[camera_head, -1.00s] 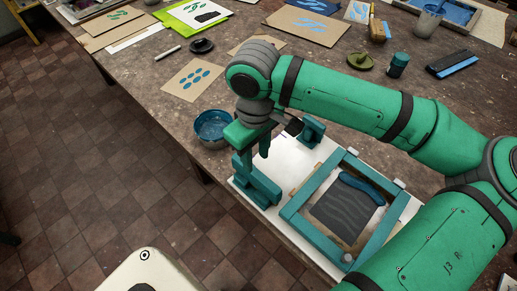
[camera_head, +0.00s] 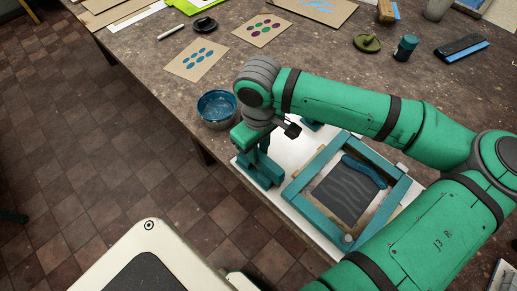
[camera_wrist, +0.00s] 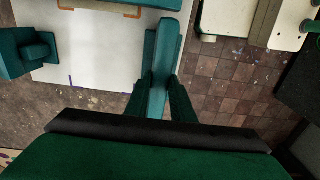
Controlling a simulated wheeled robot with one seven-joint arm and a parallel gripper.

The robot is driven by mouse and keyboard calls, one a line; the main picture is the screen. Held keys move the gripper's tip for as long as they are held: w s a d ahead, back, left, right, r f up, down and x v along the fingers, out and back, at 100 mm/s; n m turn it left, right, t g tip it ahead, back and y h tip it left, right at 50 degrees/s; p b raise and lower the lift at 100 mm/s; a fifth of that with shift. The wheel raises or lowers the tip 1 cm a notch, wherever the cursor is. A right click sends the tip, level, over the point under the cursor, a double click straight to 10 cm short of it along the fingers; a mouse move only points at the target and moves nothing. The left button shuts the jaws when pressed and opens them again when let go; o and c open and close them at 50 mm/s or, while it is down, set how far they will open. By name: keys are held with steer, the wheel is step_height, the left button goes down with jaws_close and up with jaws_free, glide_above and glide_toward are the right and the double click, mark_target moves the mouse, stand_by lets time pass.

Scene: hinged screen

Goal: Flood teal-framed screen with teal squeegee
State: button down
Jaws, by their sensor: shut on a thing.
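The teal-framed screen (camera_head: 316,213) lies flat on a white board (camera_head: 243,167). A ridge of blue ink (camera_head: 364,172) sits on its grey mesh, toward the far side. My gripper (camera_wrist: 160,108) is shut, with its fingers on either side of a long teal bar, the teal squeegee (camera_wrist: 162,58). In the head view the gripper is over the board's left end, left of the screen and apart from it. My wrist hides part of the squeegee there, so I cannot tell whether it touches the board. A separate teal block (camera_wrist: 27,52) stands at left in the wrist view.
A bowl of blue ink (camera_head: 217,108) stands just left of the board, near the table edge. Tiled floor (camera_head: 90,150) is left of the table.

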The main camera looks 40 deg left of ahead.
steer(key=shift+w+r, duration=0.2)
steer(key=shift+r, duration=2.35)
steer(key=shift+d, duration=0.1)
steer(key=c, duration=2.1)
jaws_free()
steer(key=shift+s, duration=0.15)
jaws_close()
steer(key=shift+r, duration=0.45)
